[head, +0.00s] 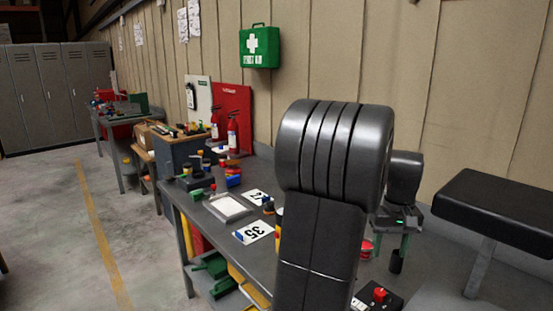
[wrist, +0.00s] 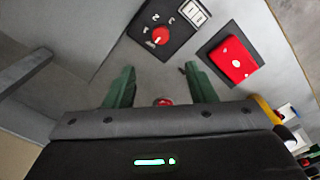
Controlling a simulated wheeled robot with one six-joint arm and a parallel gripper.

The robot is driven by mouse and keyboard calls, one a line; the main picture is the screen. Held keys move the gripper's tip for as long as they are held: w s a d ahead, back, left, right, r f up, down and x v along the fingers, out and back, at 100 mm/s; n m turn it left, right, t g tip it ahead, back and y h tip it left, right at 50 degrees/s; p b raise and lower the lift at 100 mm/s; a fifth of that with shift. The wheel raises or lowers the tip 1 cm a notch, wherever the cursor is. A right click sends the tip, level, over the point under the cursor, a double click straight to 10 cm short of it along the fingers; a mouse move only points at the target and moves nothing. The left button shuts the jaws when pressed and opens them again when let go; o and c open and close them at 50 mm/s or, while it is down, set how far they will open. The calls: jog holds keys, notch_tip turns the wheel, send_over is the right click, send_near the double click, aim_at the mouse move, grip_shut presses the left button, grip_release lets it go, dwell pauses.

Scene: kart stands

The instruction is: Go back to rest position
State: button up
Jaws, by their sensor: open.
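My gripper (head: 393,250) shows in the head view partly behind my dark arm, above the right part of the grey workbench (head: 215,222). In the wrist view its two green fingers stand wide apart with nothing held between them (wrist: 160,78). A small red round thing (wrist: 163,101) shows low between the fingers, partly hidden by the gripper body. A black panel with a red knob and numbers (wrist: 178,28) lies beyond the fingertips. A red square on a dark base (wrist: 240,70) lies right of it.
The bench holds number cards (head: 254,233), a white tray (head: 229,207) and small coloured parts. A black knob box (head: 365,300) is at the front. A red extinguisher (head: 232,132) and a green first-aid box (head: 259,47) are by the wall. Floor is clear at left.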

aim_at(380, 292)
notch_tip(380, 292, down, 14)
jog(key=shift+s+p, duration=0.1)
jog(key=shift+p, duration=0.3)
jog(key=shift+r+m, duration=0.1)
jog(key=shift+m, duration=0.4)
jog(key=m, duration=0.4)
jog(key=shift+m+p, duration=0.4)
jog(key=m+p, duration=0.1)
jog(key=m, duration=0.5)
notch_tip(380, 292, up, 7)
jog(key=shift+r, duration=0.2)
jog(key=shift+a, duration=0.1)
